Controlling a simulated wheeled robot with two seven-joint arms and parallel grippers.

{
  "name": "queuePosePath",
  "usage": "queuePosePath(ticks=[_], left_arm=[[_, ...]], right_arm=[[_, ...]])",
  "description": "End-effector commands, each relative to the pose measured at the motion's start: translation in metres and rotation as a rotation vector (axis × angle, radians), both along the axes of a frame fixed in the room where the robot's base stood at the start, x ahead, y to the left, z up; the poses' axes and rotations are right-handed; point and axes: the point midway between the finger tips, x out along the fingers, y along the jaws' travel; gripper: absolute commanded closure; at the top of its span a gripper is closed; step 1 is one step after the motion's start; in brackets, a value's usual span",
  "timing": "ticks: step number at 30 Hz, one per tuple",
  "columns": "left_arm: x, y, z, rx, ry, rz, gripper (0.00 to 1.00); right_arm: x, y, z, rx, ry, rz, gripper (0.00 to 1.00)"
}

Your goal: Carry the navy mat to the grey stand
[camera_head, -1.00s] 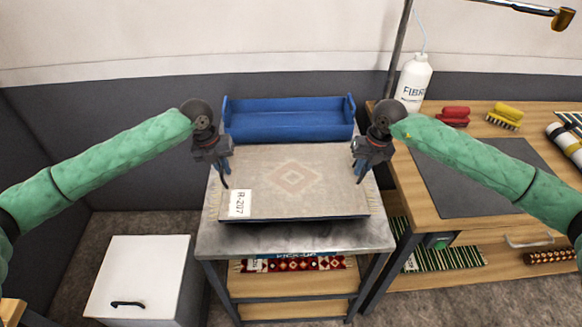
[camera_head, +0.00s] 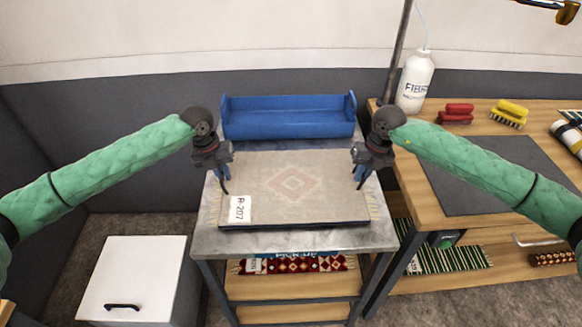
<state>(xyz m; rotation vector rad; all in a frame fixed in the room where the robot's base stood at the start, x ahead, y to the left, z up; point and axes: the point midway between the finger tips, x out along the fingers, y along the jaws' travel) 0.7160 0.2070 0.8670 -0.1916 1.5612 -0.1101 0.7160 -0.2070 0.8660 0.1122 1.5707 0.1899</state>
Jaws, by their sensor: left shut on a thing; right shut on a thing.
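The navy mat (camera_head: 295,226) shows as a thin dark edge under a beige rug with a diamond pattern (camera_head: 320,205) and a white R-207 label. It lies level over the top of the grey stand (camera_head: 300,243), at or very near the surface; I cannot tell whether it touches. My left gripper (camera_head: 224,188) is shut on the mat's left side. My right gripper (camera_head: 360,185) is shut on its right side. The rug hides most of the mat, and the exact grip points are small.
A blue tray (camera_head: 290,128) stands at the back of the stand. A wooden bench (camera_head: 415,190) on the right holds a white bottle (camera_head: 414,82), a red brush (camera_head: 456,114) and a yellow brush (camera_head: 509,112). A white cabinet (camera_head: 140,270) stands at lower left.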

Motion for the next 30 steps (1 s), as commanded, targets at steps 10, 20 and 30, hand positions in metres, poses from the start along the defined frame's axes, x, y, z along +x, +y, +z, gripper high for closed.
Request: queuePosePath(ticks=[10,20,30], left_arm=[[0.001,0.003,-0.008,0.004,0.000,0.004,0.69],[0.001,0.002,-0.004,0.001,-0.001,0.001,0.69],[0.001,0.012,0.049,0.001,-0.003,0.003,0.69]], right_arm=[[0.001,-0.003,-0.008,-0.004,0.000,-0.003,0.69],[0.000,-0.001,-0.008,-0.001,0.000,-0.001,0.69],[0.000,0.000,-0.008,-0.001,0.000,-0.001,0.69]])
